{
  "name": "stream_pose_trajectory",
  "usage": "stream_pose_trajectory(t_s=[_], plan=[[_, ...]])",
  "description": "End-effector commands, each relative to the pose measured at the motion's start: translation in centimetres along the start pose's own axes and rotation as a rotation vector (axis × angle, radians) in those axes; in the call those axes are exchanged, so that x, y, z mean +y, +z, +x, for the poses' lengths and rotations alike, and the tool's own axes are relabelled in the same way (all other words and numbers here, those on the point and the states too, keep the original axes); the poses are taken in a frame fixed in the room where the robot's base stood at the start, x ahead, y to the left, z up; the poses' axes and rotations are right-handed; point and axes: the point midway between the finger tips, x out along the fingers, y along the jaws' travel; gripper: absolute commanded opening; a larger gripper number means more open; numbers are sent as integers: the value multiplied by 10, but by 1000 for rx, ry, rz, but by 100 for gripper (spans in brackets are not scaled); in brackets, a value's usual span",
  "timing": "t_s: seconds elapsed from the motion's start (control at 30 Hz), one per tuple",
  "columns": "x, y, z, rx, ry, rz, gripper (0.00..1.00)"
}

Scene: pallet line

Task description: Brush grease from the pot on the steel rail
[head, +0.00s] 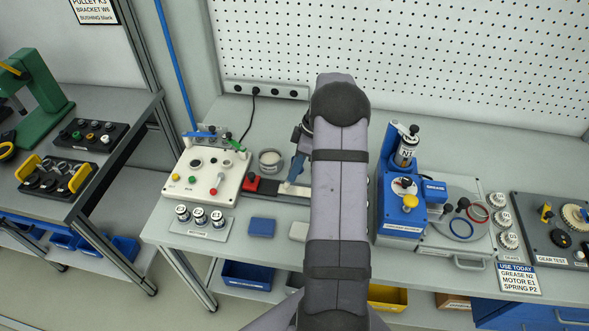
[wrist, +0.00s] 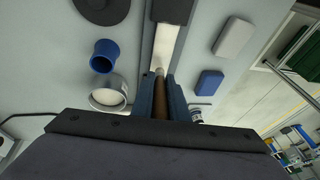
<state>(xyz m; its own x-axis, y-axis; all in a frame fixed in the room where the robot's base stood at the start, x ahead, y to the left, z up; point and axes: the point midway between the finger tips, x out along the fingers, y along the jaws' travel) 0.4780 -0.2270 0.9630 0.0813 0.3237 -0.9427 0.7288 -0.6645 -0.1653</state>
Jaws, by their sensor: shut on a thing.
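My gripper (head: 294,177) points down, partly hidden by my arm. In the wrist view its blue fingers (wrist: 160,98) are shut on the brown handle of a brush (wrist: 160,103). The brush's pale tip is over the near end of the steel rail (wrist: 164,48); I cannot tell whether it touches. The rail (head: 293,190) lies in a dark holder on the bench, its right part hidden by my arm. The grease pot (head: 270,156), a round metal tub with pale contents, stands behind the rail, left of my gripper. It also shows in the wrist view (wrist: 108,96).
A blue cup (wrist: 103,56) stands beside the pot. A red clamp (head: 252,183) and a white control panel (head: 203,182) are left of the rail. A blue block (head: 262,227) and a grey block (head: 299,231) lie in front. A blue machine (head: 401,208) stands right.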

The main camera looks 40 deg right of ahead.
Motion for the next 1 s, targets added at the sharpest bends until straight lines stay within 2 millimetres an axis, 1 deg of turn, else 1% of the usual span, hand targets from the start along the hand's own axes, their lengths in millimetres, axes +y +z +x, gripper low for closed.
stream_pose_trajectory(t_s=[0.23,0.47,0.9,1.0], plan=[[1,2,5,0,0,0,0],[1,5,3,0,0,1,0],[-1,35,-6,0,1,2,0],[-1,38,-8,0,0,1,0]])
